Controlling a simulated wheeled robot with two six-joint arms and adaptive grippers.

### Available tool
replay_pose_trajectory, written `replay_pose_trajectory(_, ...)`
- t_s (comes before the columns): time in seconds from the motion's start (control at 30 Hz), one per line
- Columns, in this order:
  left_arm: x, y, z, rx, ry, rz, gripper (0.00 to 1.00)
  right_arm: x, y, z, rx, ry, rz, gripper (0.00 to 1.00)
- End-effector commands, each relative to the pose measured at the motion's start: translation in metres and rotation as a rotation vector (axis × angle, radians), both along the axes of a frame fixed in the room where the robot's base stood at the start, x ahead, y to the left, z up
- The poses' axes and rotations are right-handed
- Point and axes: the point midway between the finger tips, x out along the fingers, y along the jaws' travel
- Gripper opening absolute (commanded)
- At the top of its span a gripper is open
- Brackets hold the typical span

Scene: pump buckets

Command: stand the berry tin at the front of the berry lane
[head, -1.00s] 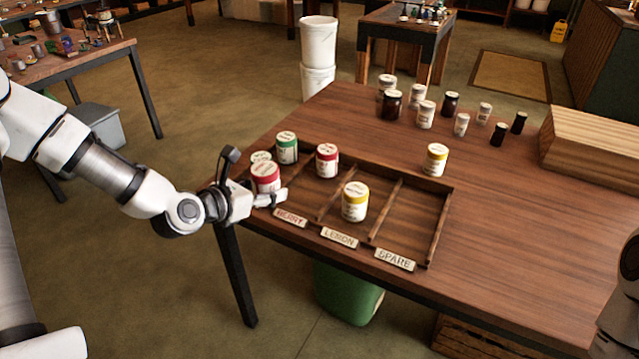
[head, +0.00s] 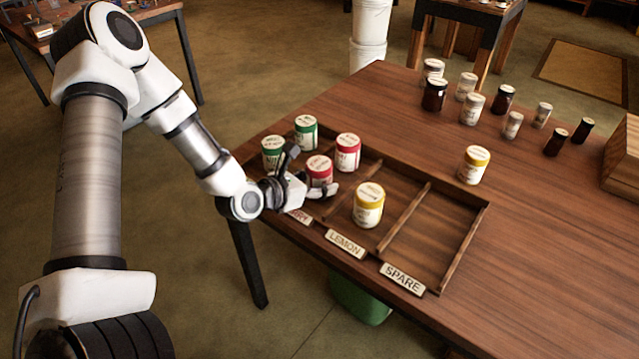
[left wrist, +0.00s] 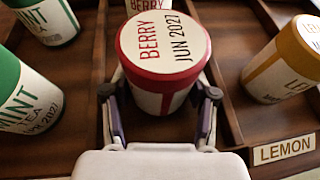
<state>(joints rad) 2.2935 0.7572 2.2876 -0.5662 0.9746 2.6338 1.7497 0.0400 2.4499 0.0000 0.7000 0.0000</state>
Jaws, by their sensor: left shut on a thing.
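The held berry tin (head: 319,170), with a red lid and white label, stands upright in the front part of the berry lane. In the left wrist view its lid (left wrist: 163,42) reads BERRY JUN 2027. My left gripper (head: 312,177) is shut on it, with one finger on each side. I cannot tell whether its base touches the lane floor. A second berry tin (head: 348,152) stands farther back in the lane. The BERRY label (head: 299,216) is partly hidden by my gripper. My right gripper is out of view.
Green mint tins (head: 272,152) stand left of the berry lane. A lemon tin (head: 368,204) stands in the lane to the right, behind the LEMON label (head: 346,243). The SPARE lane (head: 430,240) is empty. Another yellow-lidded tin (head: 474,165) and several jars stand beyond the tray.

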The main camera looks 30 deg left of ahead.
Motion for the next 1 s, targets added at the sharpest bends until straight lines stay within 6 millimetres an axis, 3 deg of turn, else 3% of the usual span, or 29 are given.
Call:
replay_pose_trajectory(0.37,0.0,0.0,-0.005,0.0,-0.002,0.001,0.17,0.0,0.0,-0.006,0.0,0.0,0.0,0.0)
replay_pose_trajectory(0.4,0.0,0.0,-0.004,0.0,-0.002,0.001,0.68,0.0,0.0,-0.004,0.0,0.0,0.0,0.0)
replay_pose_trajectory(0.43,0.0,0.0,-0.004,0.0,-0.002,0.001,0.78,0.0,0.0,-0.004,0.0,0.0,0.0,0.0)
replay_pose_trajectory(0.47,0.0,0.0,-0.004,-0.001,-0.002,0.001,0.82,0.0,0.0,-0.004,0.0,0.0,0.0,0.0)
replay_pose_trajectory(0.87,0.0,0.001,0.003,-0.002,-0.001,0.002,0.82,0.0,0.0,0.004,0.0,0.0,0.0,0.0)
replay_pose_trajectory(1.0,-0.017,0.006,0.01,-0.008,-0.001,0.008,0.82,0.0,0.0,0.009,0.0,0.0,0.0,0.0)
